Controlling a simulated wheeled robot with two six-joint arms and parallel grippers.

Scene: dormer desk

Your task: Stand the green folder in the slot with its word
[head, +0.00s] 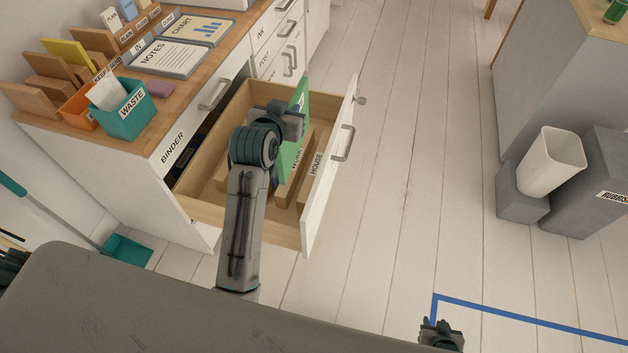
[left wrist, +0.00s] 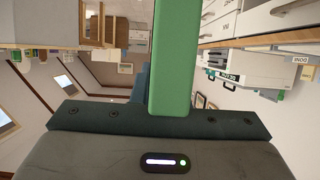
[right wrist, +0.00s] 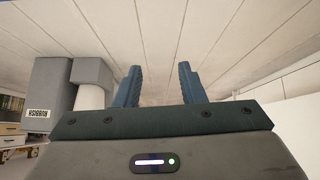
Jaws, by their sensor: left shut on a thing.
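The green folder (head: 293,145) is held over the open drawer (head: 234,116) by my left gripper (head: 297,118), which is shut on it. The folder stands upright, and its lower part is down between the drawer's dividers or just above them; I cannot tell which. It fills the middle of the left wrist view (left wrist: 174,60). A divider labelled HOUSE (head: 312,166) stands near the drawer front. Another word beside it is partly hidden by the folder. My arm hides much of the drawer's middle. My right gripper (head: 440,328) is open and empty, low over the floor; its two fingers show apart in its wrist view (right wrist: 160,85).
The desk top holds a teal WASTE bin (head: 126,112), a NOTES board (head: 165,55) and a CHART board (head: 196,29). The floor between is clear, with a blue line (head: 530,319).

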